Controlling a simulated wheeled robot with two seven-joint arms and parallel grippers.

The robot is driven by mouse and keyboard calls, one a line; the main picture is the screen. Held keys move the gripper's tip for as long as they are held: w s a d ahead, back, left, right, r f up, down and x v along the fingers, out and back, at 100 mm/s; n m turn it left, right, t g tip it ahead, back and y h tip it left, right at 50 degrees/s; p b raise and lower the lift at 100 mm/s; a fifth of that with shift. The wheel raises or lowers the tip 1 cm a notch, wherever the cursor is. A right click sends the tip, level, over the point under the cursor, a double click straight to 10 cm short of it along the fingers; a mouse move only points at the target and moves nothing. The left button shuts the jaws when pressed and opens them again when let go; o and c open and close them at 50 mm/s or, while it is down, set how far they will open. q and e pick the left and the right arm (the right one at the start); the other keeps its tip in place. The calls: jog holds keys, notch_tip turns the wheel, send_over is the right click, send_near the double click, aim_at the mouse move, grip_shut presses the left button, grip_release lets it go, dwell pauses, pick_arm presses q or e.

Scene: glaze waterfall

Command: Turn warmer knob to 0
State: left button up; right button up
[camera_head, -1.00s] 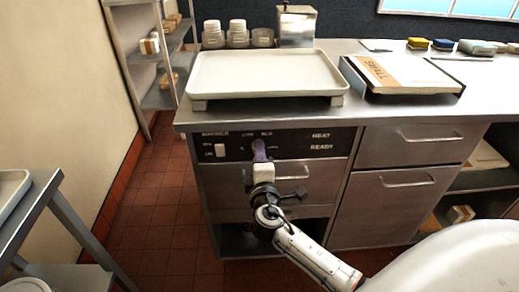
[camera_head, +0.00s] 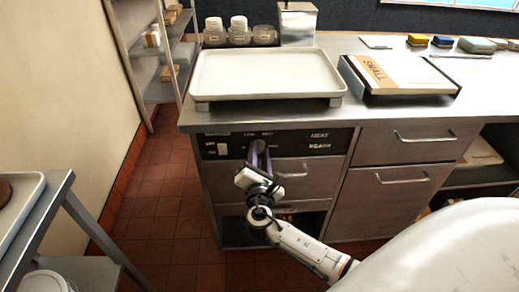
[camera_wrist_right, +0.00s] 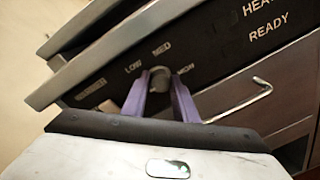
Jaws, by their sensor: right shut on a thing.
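The warmer's black control panel (camera_head: 290,146) is on the front of the steel counter, below the tray. It also shows tilted in the right wrist view (camera_wrist_right: 215,50), with the labels LOW and MED around the knob (camera_wrist_right: 160,76). My right gripper (camera_head: 259,152) is at the panel, with its two purple fingers on either side of the knob and shut on it. The fingers also show in the right wrist view (camera_wrist_right: 160,92). They hide most of the knob, so its exact setting cannot be read. My left gripper is not in view.
A white switch (camera_head: 230,148) sits left of the knob. Drawer handles (camera_head: 290,174) stick out below the panel. A pale tray (camera_head: 265,75) and a box marked SMALL (camera_head: 390,72) rest on the counter. A side table (camera_head: 50,205) stands at left.

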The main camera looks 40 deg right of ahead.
jog(key=shift+n+p, duration=0.3)
jog(key=shift+n, duration=0.5)
jog(key=o, duration=1.1)
jog(key=shift+c, duration=0.2)
jog(key=v, duration=1)
jog(key=shift+a, duration=0.15)
